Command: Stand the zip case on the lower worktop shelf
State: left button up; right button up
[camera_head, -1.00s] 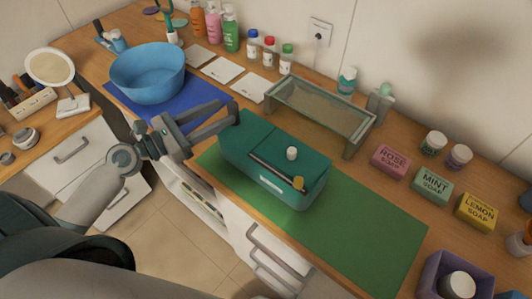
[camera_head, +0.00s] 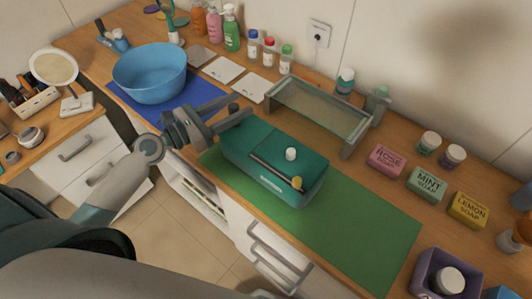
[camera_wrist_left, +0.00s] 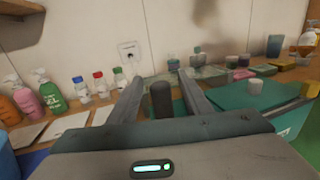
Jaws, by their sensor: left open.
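The zip case (camera_head: 272,153) is a teal box lying on the green mat, with a dark strip, a yellow tip and a white knob on top. It also shows at the right of the left wrist view (camera_wrist_left: 262,97). My left gripper (camera_head: 240,106) is open at the case's far left end. Its fingers lie either side of a short dark post (camera_wrist_left: 162,100); I cannot tell whether they touch it. A low glass-topped shelf (camera_head: 318,110) stands on the worktop behind the case. My right gripper is not in view.
A blue bowl (camera_head: 150,72) stands on a blue mat to the left. Soap boxes (camera_head: 427,184) and jars are at the right, with a purple bin (camera_head: 430,268) in front. Bottles (camera_head: 231,30) line the wall. The right half of the green mat (camera_head: 365,235) is clear.

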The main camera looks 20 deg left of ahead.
pick_arm(q)
grip_shut()
jog(key=shift+r, duration=0.15)
